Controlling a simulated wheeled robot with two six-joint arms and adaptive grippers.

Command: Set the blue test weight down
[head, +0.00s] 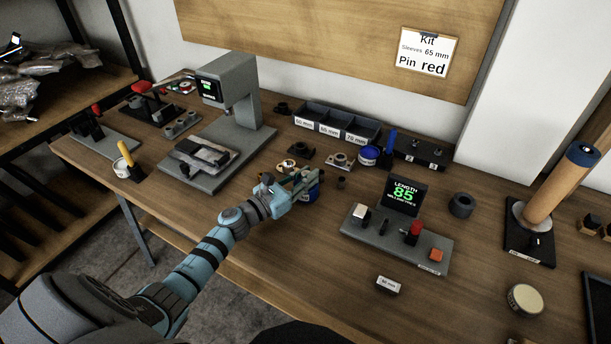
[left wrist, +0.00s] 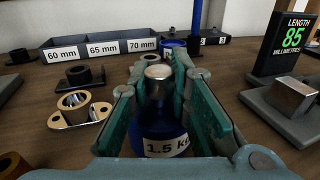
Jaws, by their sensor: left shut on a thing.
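The blue test weight (left wrist: 163,132) has a silver knob on top and a white label reading "1.5 k", the rest cut off. It stands upright between the fingers of my left gripper (left wrist: 160,85), which is shut on it. In the head view my left gripper (head: 302,182) is over the middle of the workbench (head: 290,235), and a bit of the blue weight (head: 314,194) shows beside the fingers. I cannot tell whether its base touches the wood. My right gripper is not in view.
A grey bin (head: 337,122) with size labels stands behind, near a blue-and-white round item (head: 368,155). A length gauge (head: 398,235) reading 85 is to the right. A grey press (head: 235,95) is to the left. Bare wood lies in front of the gripper.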

